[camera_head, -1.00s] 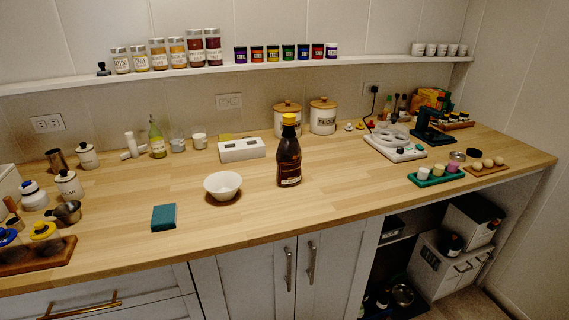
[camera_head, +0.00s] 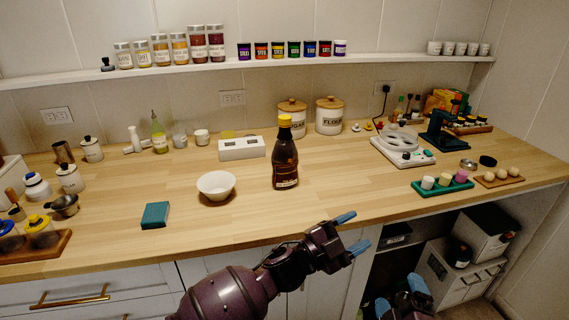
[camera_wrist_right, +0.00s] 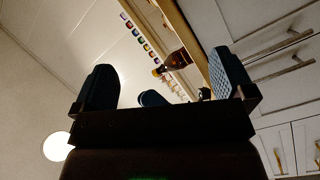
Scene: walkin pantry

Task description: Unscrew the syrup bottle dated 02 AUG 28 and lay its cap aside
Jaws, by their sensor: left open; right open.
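The dark brown syrup bottle (camera_head: 285,165) stands upright on the wooden counter, with its yellow cap (camera_head: 285,120) on its neck. Its label is too small for me to read a date. The bottle also shows tilted in the right wrist view (camera_wrist_right: 178,60). My left gripper (camera_head: 352,232) is open and empty, with blue fingertips, in front of the counter's front edge, right of and nearer than the bottle. My right gripper (camera_head: 401,297) is open and low, below counter level at the bottom of the head view. Its spread fingers (camera_wrist_right: 165,80) hold nothing in the right wrist view.
A white bowl (camera_head: 216,190) and a teal block (camera_head: 155,215) lie left of the bottle. A white box (camera_head: 242,150) and lidded canisters (camera_head: 329,118) stand behind it. A white appliance (camera_head: 403,153) and a green tray (camera_head: 443,189) are at right.

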